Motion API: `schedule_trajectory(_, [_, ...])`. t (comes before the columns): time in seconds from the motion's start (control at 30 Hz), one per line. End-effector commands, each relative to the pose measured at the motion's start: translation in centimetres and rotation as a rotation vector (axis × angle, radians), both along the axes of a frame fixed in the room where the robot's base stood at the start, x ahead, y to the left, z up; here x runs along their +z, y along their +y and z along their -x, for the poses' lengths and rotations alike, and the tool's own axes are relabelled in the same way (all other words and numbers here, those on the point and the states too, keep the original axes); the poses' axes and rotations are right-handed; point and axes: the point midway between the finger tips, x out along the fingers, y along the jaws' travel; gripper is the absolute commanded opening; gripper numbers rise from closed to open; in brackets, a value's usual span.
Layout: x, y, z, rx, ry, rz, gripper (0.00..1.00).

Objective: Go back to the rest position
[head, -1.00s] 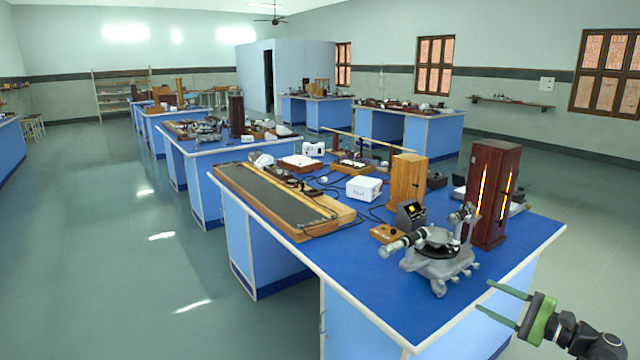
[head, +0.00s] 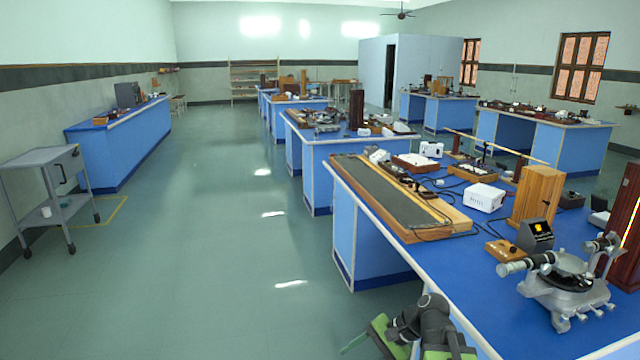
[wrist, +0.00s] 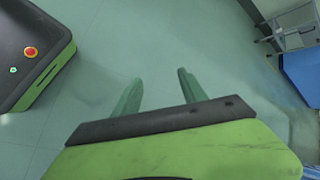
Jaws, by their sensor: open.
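My gripper (head: 358,342) shows at the bottom of the head view, green and partly cut off by the frame edge. It is beside the left edge of the near blue bench (head: 400,270), and nothing shows in it. In the wrist view my gripper (wrist: 160,88) has its two green fingers apart, with bare floor between and beyond them. My own dark base with a red button shows at the wrist view's upper left.
The near bench carries a spectrometer (head: 568,285), a white box (head: 484,197) and a long wooden board (head: 385,195). A grey cart (head: 45,180) and a blue side counter (head: 125,140) stand at left. The floor (head: 200,260) between is open.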

Motion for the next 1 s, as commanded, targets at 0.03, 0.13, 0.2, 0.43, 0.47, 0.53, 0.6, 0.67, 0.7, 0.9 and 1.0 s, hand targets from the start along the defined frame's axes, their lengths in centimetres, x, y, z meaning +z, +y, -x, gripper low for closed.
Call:
schedule_trajectory(0.03, [-1.1,1.6,0.8,0.074,-0.014,0.075,0.5])
schedule_trajectory(0.13, [-3.5,2.5,2.1,0.219,-0.057,0.251,0.5])
schedule_trajectory(0.2, [-4.7,1.7,2.6,0.307,-0.085,0.372,0.5])
schedule_trajectory(0.43, [-6.4,-7.0,2.7,0.568,-0.155,0.75,0.5])
schedule_trajectory(0.47, [-6.4,-7.0,2.5,0.625,-0.179,0.755,0.5])
schedule_trajectory(0.53, [-3.1,-6.7,2.5,0.627,-0.182,0.748,0.5])
schedule_trajectory(0.6, [-1.2,-6.7,2.5,0.625,-0.181,0.747,0.5])
schedule_trajectory(0.67, [0.5,-6.7,2.5,0.624,-0.179,0.747,0.5])
schedule_trajectory(0.7, [1.6,-6.7,2.5,0.623,-0.18,0.746,0.5])
schedule_trajectory(0.9, [6.1,-6.7,2.5,0.621,-0.179,0.745,0.5])
schedule_trajectory(1.0, [6.9,-6.7,2.5,0.621,-0.179,0.745,0.5])
